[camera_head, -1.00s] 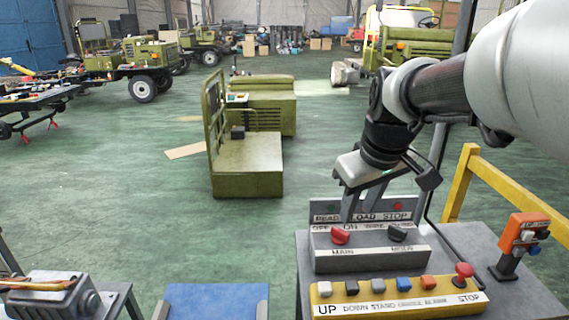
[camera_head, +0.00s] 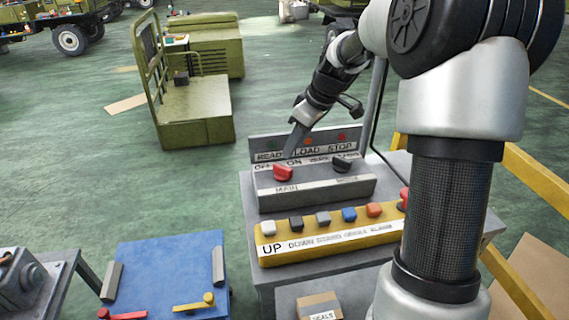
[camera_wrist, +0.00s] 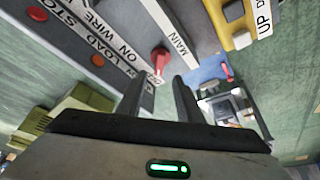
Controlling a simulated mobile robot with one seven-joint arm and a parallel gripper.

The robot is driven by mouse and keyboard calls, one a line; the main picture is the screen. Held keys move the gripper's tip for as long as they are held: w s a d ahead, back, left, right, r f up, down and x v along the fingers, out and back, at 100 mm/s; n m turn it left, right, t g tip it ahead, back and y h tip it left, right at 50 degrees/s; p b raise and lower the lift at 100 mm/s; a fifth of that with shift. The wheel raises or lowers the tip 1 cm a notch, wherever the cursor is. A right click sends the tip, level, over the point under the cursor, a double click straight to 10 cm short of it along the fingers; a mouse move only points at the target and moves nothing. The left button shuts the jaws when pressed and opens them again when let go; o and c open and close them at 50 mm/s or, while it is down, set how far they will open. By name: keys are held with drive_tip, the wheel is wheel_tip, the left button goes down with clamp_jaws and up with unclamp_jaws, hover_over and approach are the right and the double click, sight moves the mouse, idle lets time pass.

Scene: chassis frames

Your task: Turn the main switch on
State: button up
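The main switch is a red rotary knob (camera_head: 283,173) on the grey switch box (camera_head: 330,192), above the label MAIN and below the marks OFF and ON. I cannot tell for sure which mark it points to. In the wrist view the red knob (camera_wrist: 160,61) shows beyond the fingertips, roughly in line with the gap between them. My gripper (camera_wrist: 158,84) is open, its two dark fingers apart and nothing between them. In the head view my gripper (camera_head: 291,153) is just behind and above the knob; its fingers are partly blurred against the panel.
A black mode knob (camera_head: 341,165) is to the right on the same box. A yellow button panel (camera_head: 330,243) with several buttons lies in front. A lamp panel (camera_head: 262,148) stands behind. A yellow rail (camera_head: 530,180) is to the right.

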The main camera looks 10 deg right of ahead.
sight(283, 167)
drive_tip(key=x, duration=0.8)
drive_tip(key=shift+w+f, duration=0.1)
drive_tip(key=shift+f, duration=0.15)
clamp_jaws()
